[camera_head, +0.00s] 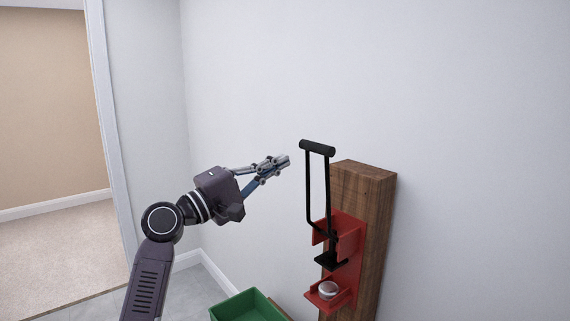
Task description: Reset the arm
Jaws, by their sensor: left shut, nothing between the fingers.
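My left gripper (280,163) is in the middle of the view, on the arm that comes in from the lower left. Its fingers are shut with nothing between them. It points right, toward the black lever handle (317,147) of a red press (347,246) and looks a small gap apart from it in the picture. The handle stands upright. The press is fixed to a wooden post (371,184). A small round whitish item (327,290) sits on the red lower shelf of the press. My right gripper is not in view.
A green bin (243,306) stands at the bottom, below the gripper and left of the post. A plain pale wall (450,120) is behind. A doorway (50,120) opens at the left onto a carpeted room. The space above the gripper is clear.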

